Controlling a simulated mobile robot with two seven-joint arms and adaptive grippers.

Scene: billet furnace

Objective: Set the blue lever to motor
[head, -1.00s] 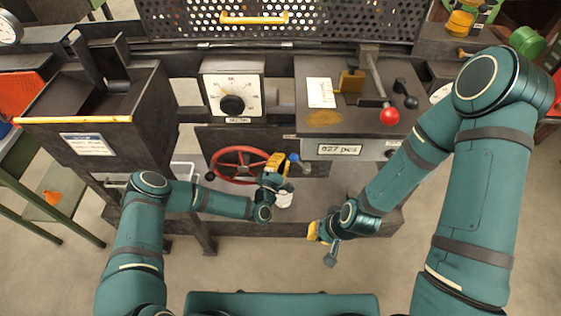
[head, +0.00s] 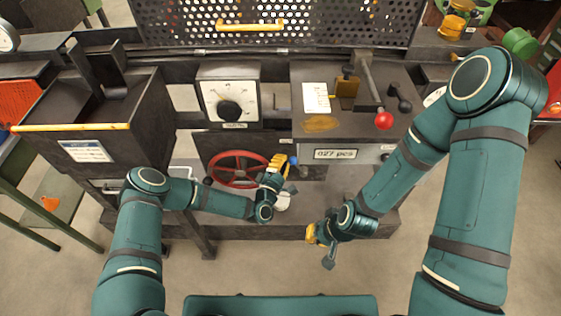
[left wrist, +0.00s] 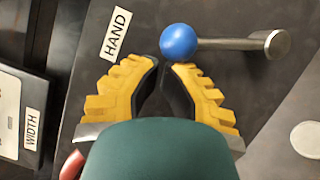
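The blue lever's round knob (left wrist: 178,42) shows in the left wrist view, on a metal rod running right to a pivot (left wrist: 277,43). A label reading HAND (left wrist: 117,33) lies to the left of the knob. No motor label is visible. My left gripper (left wrist: 163,66) has its yellow fingers close together, with a narrow gap between the dark tips, just below the knob. I cannot tell whether they touch it. In the head view the knob (head: 293,160) shows beside my left gripper (head: 281,166). My right gripper (head: 314,235) hangs lower right, away from the lever; its fingers are unclear.
A red handwheel (head: 237,170) sits just left of my left gripper. A dial box (head: 230,95) is above it. A red-knobbed lever (head: 384,120) stands at the upper right, over a counter reading 027 pcs (head: 336,154). A dark bin (head: 95,125) stands left.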

